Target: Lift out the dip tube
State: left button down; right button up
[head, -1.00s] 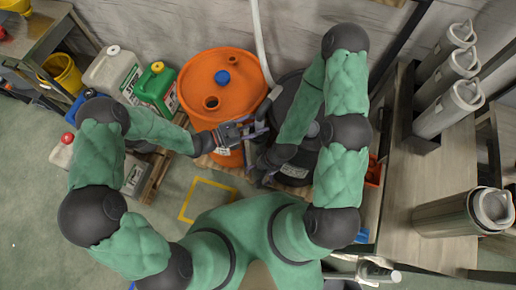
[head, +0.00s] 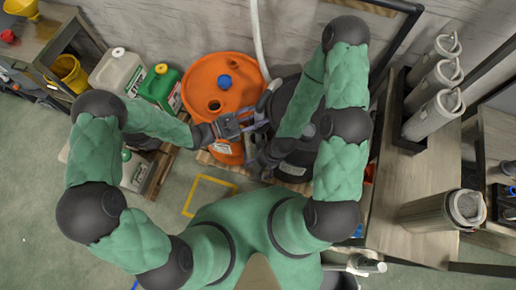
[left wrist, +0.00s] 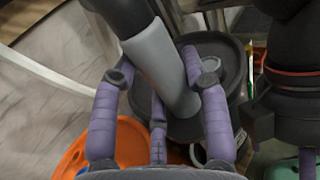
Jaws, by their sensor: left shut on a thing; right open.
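The dip tube, a pale grey cylinder (left wrist: 160,65), slants between the purple fingers of my left gripper (left wrist: 158,75) in the left wrist view. The left gripper is shut on it. In the head view this gripper (head: 250,122) is between the orange drum (head: 198,80) and the black drum (head: 296,172), and the tube's grey upper part (head: 267,98) shows beside it. The tube's lower end is hidden in the head view, so I cannot tell whether it is still inside a drum. My right gripper (head: 258,170) is open, low beside the black drum.
A white pipe or hose (head: 258,40) comes down behind the drums. White (head: 112,70) and green (head: 160,88) canisters stand left of the orange drum. A wooden bench (head: 425,180) with grey cylinders (head: 432,115) is on the right. Floor with a yellow square outline (head: 205,180) is clear.

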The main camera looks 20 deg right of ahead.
pick_arm(q)
jog(key=shift+r+p, duration=3.45)
jog(key=shift+r, duration=1)
notch_tip(320, 180, up, 14)
jog(key=r+p, duration=0.1)
jog(key=p, duration=1.1)
notch_tip(320, 180, up, 7)
jog(key=p, duration=0.6)
send_over(258, 101)
